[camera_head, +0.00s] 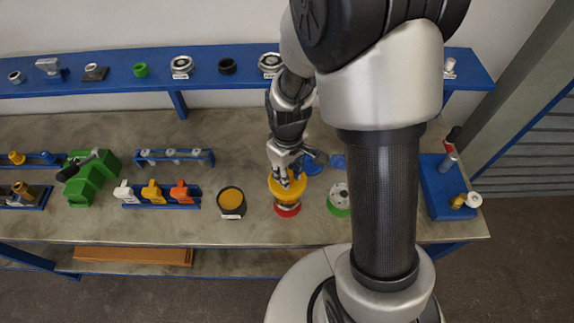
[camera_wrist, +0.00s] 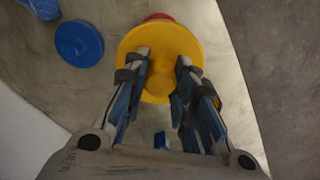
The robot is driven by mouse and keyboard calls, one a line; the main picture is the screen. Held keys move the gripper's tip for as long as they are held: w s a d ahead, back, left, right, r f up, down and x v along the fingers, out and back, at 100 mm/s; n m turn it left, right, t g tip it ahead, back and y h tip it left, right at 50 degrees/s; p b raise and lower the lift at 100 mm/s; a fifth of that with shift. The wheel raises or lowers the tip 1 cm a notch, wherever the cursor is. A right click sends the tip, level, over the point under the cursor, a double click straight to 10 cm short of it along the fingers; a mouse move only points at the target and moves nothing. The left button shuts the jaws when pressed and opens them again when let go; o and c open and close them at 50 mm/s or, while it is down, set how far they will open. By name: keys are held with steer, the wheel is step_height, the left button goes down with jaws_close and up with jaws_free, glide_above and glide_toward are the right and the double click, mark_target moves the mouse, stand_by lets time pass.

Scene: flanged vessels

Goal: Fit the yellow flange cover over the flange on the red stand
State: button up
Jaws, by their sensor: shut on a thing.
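The yellow flange cover (camera_head: 280,193) is a round disc with a raised knob in the middle. My gripper (camera_head: 289,178) is above it with its fingers around the knob, shut on it. In the wrist view the cover (camera_wrist: 150,38) lies under my gripper (camera_wrist: 164,62), one finger on each side of the knob. The red stand (camera_head: 287,211) is directly below the cover, and a red edge (camera_wrist: 158,16) shows past the cover's far rim. The flange on it is mostly hidden by the cover. I cannot tell whether the cover touches the flange.
A dark round vessel with a yellow top (camera_head: 231,203) stands to the left. A green-based flange (camera_head: 339,200) stands to the right. Blue covers (camera_head: 312,163) lie behind; one shows in the wrist view (camera_wrist: 79,42). A blue shelf (camera_head: 110,80) with fittings runs along the back.

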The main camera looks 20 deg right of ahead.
steer(key=shift+f, duration=0.1)
steer(key=shift+f+b, duration=1.85)
steer(key=shift+f, duration=0.3)
steer(key=shift+f, duration=0.1)
steer(key=shift+f+b, duration=1.85)
steer(key=shift+f, duration=0.3)
steer(key=o, duration=1.1)
steer(key=shift+r, duration=0.1)
steer(key=shift+o, duration=0.2)
step_height(320, 180, up, 12)
steer(key=shift+r, duration=0.1)
